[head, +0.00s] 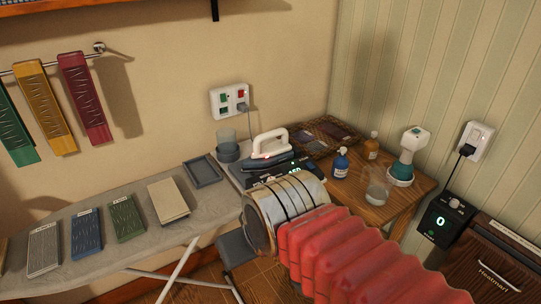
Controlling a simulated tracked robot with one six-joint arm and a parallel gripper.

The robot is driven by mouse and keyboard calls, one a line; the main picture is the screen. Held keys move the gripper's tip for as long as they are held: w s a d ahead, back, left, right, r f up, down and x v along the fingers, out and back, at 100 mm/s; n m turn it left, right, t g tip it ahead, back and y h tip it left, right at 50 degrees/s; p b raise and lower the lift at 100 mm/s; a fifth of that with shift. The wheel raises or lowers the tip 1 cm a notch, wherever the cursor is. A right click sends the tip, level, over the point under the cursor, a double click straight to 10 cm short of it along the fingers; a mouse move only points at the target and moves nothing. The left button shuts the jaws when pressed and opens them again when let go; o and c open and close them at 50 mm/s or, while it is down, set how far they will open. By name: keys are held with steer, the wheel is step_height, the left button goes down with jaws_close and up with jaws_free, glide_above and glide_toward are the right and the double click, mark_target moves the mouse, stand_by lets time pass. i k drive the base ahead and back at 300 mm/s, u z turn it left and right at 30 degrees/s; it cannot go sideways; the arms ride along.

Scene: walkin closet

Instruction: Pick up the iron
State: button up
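The iron (268,155) has a white handle and a dark lower body. It stands upright on its sole on a dark base unit with a lit display (296,170), at the right end of the ironing board beside the wooden table. My arm, with red bellows and a metal end, comes in from the lower right and passes in front of the base unit. A dark grey part that looks like my gripper (236,250) shows beyond the arm's metal end, below and in front of the iron and apart from it. Its fingers cannot be made out.
The ironing board (90,205) holds several folded cloths and a grey tray (203,171). A wooden table (397,203) carries a blue bottle (341,162), an amber bottle (371,146), a glass (377,186) and a white-and-green device (406,157). A wall socket (230,101) is behind.

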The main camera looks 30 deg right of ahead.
mark_target(278, 153)
steer(key=z, duration=0.05)
steer(key=i, duration=0.95)
steer(key=u, duration=0.1)
